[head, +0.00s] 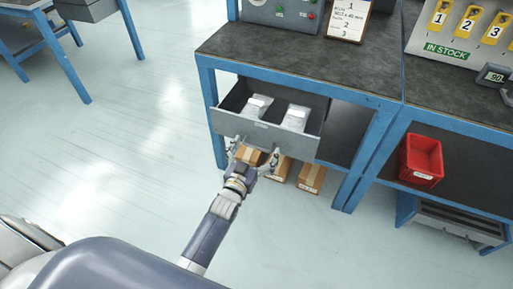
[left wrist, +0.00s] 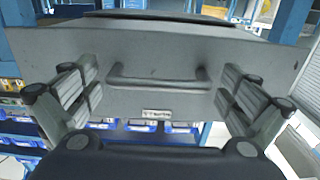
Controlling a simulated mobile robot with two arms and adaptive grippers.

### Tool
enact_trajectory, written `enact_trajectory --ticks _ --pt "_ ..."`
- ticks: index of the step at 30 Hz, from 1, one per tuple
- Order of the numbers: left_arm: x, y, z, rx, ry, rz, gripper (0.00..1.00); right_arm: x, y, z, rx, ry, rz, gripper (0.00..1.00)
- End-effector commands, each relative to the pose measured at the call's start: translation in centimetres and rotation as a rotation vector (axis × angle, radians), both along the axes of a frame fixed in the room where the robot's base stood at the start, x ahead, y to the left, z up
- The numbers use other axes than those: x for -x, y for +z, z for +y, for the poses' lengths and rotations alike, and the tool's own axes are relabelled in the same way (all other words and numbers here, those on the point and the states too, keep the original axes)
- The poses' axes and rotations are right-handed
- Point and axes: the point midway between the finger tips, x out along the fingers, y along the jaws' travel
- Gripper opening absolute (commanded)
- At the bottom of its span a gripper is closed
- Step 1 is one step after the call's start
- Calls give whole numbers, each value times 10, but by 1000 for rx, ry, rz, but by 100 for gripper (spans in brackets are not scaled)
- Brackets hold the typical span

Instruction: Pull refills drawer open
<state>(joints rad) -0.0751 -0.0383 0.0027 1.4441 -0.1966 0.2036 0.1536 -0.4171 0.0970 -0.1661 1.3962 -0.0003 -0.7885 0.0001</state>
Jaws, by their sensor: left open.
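The grey drawer (head: 310,122) under the workbench top stands out from the blue frame, and two pale packs (head: 256,105) show inside it. In the left wrist view its front panel (left wrist: 150,45) fills the middle, with a dark bar handle (left wrist: 158,83) and a small label (left wrist: 157,114) too blurred to read. My left gripper (head: 252,147) is at the drawer front. In the left wrist view its fingers are open, one on each side of the handle and apart from it. My right gripper is not in view.
Cardboard boxes (head: 312,178) stand below the drawer. A red bin (head: 421,160) sits on the lower shelf to the right. The bench's blue leg (head: 358,165) is right of the drawer. The floor (head: 120,150) to the left is clear.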

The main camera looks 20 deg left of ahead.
Motion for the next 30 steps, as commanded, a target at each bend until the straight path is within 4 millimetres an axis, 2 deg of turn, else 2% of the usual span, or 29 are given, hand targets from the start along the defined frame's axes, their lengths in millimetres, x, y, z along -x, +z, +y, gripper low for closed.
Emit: enact_trajectory --ticks 4,7,15,21,25,30 --pt "5 0 0 0 0 1 100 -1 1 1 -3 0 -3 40" --pt "18 -1 1 0 0 2 100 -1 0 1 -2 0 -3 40" --pt "72 -1 3 1 0 3 100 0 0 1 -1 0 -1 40" --pt "105 -1 4 0 0 2 100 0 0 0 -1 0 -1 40" --pt "116 0 4 -1 0 1 100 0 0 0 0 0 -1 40" --pt "120 0 4 -1 0 0 100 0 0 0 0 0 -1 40"
